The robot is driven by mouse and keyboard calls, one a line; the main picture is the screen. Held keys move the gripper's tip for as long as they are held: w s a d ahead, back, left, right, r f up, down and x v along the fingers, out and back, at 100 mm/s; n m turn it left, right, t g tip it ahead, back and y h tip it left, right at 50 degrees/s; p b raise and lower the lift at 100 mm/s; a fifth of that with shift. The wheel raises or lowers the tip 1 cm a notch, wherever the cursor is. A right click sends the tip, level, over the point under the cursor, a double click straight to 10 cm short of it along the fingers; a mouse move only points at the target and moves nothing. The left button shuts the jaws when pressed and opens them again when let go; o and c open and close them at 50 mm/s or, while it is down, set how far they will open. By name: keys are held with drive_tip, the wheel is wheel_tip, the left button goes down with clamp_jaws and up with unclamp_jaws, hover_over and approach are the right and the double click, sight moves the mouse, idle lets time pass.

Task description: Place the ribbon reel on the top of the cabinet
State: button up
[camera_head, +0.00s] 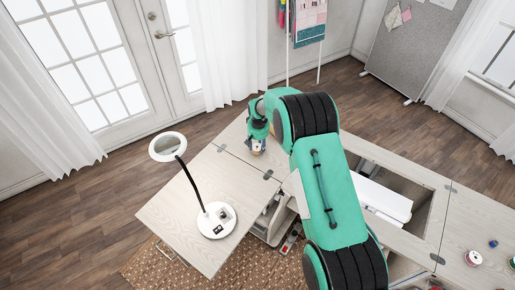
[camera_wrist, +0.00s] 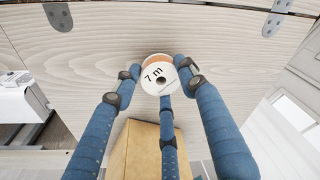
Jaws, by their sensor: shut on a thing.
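The ribbon reel (camera_wrist: 160,76) is white with an orange band and a "7 m" mark on its face. My gripper (camera_wrist: 157,92) has its blue fingers closed around the reel in the wrist view. In the head view my gripper (camera_head: 257,146) is over the far part of the pale wood cabinet top (camera_head: 222,163), left of my green arm. The reel is too small there to make out clearly. I cannot tell whether it touches the wood or hangs just above it.
A magnifier lamp (camera_head: 216,220) stands on the left leaf. A white sewing machine (camera_head: 382,197) sits in the opening right of my arm. Small spools, including a red-and-white one (camera_head: 473,258), lie at the far right. A tan block-like thing (camera_wrist: 146,150) shows below the reel.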

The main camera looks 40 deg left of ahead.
sight(258, 150)
drive_tip(key=shift+f, duration=0.55)
drive_tip(key=o, duration=1)
drive_tip(key=shift+f, duration=0.1)
wheel_tip(258, 150, up, 12)
drive_tip(key=s+d, duration=0.1)
drive_tip(key=shift+p, duration=0.4)
drive_tip(key=shift+d, duration=0.1)
idle(0.6)
